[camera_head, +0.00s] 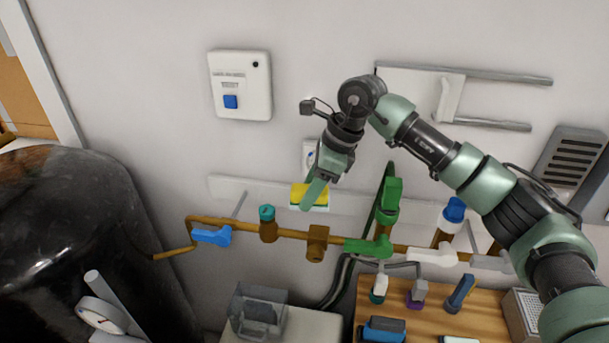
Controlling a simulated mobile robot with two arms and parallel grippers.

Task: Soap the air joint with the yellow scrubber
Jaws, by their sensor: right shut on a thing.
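My right gripper (317,190) comes in from the right on its arm and is shut on the yellow scrubber (299,193). The scrubber is yellow with a green lower side. It is held in front of the wall, above a brass-coloured pipe (286,232) in the picture, and seems apart from it. A brown block-shaped joint (317,242) sits on the pipe just below the scrubber. I cannot tell for certain whether it is the air joint. The gripper hides part of the scrubber. My left gripper is not in view.
The pipe carries a blue-handled valve (212,236), a teal-capped fitting (267,223), a green valve (368,246) and a white one (432,256). A dark tank (70,230) stands left. A wooden table (430,318) with tools and a clear box (257,310) lie below.

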